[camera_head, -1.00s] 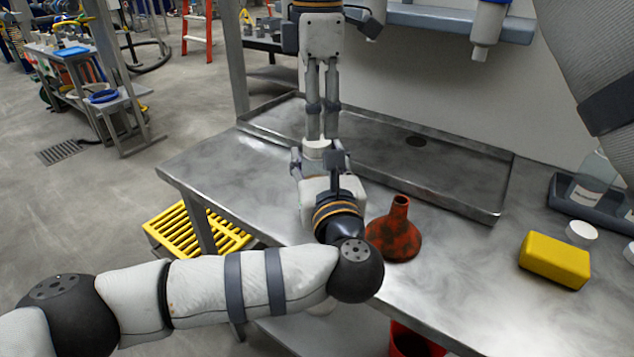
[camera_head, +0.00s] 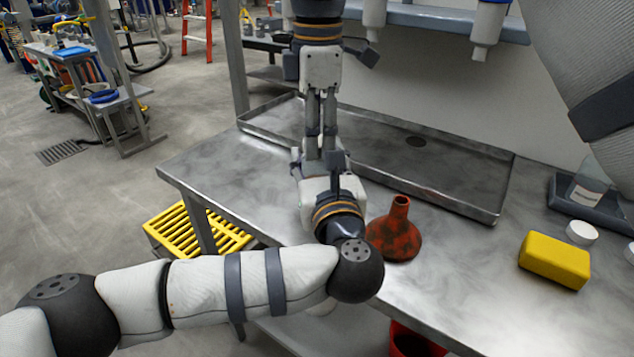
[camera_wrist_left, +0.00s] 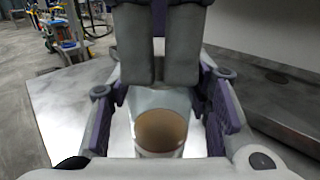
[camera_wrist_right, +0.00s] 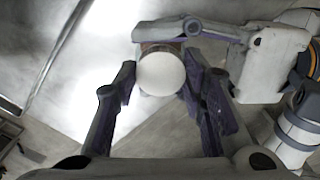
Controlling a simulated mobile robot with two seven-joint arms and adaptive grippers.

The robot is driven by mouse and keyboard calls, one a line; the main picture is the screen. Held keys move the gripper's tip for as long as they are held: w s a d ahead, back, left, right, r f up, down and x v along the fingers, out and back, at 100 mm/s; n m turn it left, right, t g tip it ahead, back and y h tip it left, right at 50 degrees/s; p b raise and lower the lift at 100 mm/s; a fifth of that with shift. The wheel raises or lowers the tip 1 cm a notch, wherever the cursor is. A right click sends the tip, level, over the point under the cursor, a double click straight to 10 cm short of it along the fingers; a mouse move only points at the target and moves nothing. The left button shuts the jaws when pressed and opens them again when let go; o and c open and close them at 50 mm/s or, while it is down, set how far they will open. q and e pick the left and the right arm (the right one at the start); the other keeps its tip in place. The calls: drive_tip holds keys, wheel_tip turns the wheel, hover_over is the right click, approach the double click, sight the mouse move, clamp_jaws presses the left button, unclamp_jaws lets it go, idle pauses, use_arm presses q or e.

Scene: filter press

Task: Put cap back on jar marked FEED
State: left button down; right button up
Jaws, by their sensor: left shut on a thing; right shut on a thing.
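My left gripper (camera_head: 322,172) is shut on a jar above the table, near the tray. The clear jar (camera_wrist_left: 160,130) with brown contents shows between its fingers (camera_wrist_left: 160,98) in the left wrist view. No label is readable on it. My right gripper (camera_head: 322,148) reaches down from above and is shut on a white round cap. In the right wrist view the cap (camera_wrist_right: 161,74) lies between its fingertips (camera_wrist_right: 160,80), over the jar, with a brown strip at its edge. The fingers hide whether the cap is seated.
A red-brown funnel (camera_head: 396,238) stands right of my left gripper. A yellow block (camera_head: 555,260) and a loose white cap (camera_head: 582,232) lie at right, near a bottle (camera_head: 590,183) in a dark tray. A shallow metal tray (camera_head: 440,185) is behind. The front table between is clear.

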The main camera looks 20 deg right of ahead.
drive_tip(key=m, duration=0.6)
drive_tip(key=shift+s, duration=0.1)
drive_tip(key=o, duration=1.3)
drive_tip(key=shift+c, duration=0.2)
drive_tip(key=shift+r, duration=2.25)
